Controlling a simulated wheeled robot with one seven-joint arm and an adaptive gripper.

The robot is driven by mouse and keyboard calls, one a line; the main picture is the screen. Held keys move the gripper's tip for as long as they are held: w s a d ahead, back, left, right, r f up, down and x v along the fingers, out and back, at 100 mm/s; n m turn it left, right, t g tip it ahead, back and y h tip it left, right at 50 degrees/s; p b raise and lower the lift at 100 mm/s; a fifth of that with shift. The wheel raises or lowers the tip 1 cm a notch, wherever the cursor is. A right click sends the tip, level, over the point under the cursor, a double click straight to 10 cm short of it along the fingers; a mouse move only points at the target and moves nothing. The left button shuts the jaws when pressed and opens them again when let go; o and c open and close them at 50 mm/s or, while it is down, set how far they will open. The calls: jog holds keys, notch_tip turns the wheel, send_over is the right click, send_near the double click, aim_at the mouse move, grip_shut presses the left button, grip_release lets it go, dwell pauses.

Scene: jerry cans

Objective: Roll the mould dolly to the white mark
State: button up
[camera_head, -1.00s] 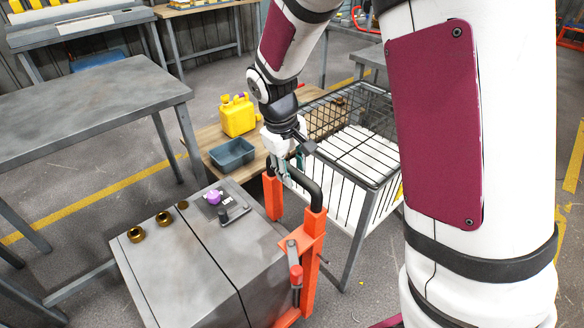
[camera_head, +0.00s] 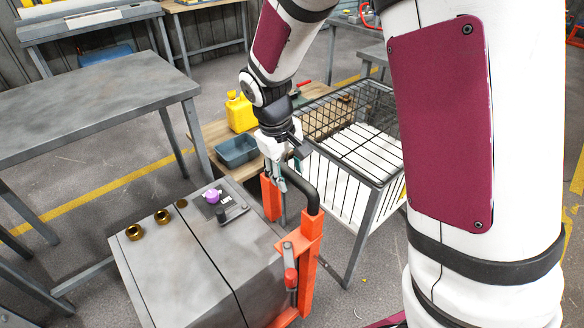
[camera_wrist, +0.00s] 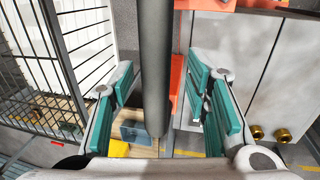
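The mould dolly is a grey metal block (camera_head: 190,265) in an orange frame (camera_head: 309,245) with a black bar handle (camera_head: 309,190). A purple knob (camera_head: 212,196) and brass fittings (camera_head: 162,216) sit on top of the block. My gripper (camera_head: 276,176) points down at the far part of the handle. In the wrist view, the open teal-padded fingers (camera_wrist: 160,80) stand on both sides of the black bar (camera_wrist: 156,50), with a gap visible on each side. The lower frame is partly hidden. I see no white mark on the floor in these views.
A wire basket cart (camera_head: 360,185) stands close on the right of the dolly. A low wooden bench with a blue-grey bin (camera_head: 237,151) and a yellow can (camera_head: 240,112) is behind it. A grey table (camera_head: 90,105) is at left. Yellow lines (camera_head: 95,195) mark the floor.

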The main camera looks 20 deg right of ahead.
jog(key=shift+w, duration=0.1)
jog(key=shift+r, duration=0.35)
notch_tip(320, 180, up, 11)
jog(key=s+a, duration=0.1)
jog(key=a, duration=0.1)
jog(key=s+d+r+m+t+p, duration=0.1)
jog(key=s+d+r+p, duration=0.1)
jog(key=s+r, duration=0.3)
jog(key=s+d+r+m+t+y+p, duration=0.1)
jog(key=s+r+p, duration=0.3)
jog(key=s, duration=0.9)
jog(key=s+d+r+m+t+y+p, duration=0.1)
jog(key=s+d+r+m+p, duration=0.1)
jog(key=s+r, duration=0.4)
jog(key=s+p, duration=0.1)
jog(key=s, duration=0.3)
jog(key=shift+d+r+m+p, duration=0.3)
